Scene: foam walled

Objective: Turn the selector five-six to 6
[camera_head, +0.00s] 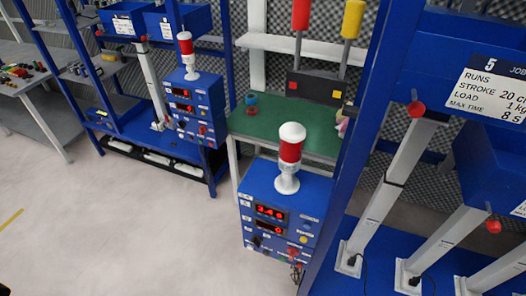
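A blue control box (285,190) stands low in the middle, beside the rack with the sign numbered 5 (489,88). Its front has two red number displays (270,219), and the upper one seems to read 340. Below them are a small dark knob (257,241), a yellow button (303,240) and a red knob (293,252). I cannot tell which control is the selector five-six, and its markings are too small to read. A second blue control box (190,120) stands farther back on the left. Neither gripper can be made out.
A red and white lamp (290,155) stands on the nearer box. A green-topped table (300,132) is behind the box. A grey table (25,82) is far left. The pale floor (120,230) at left is clear.

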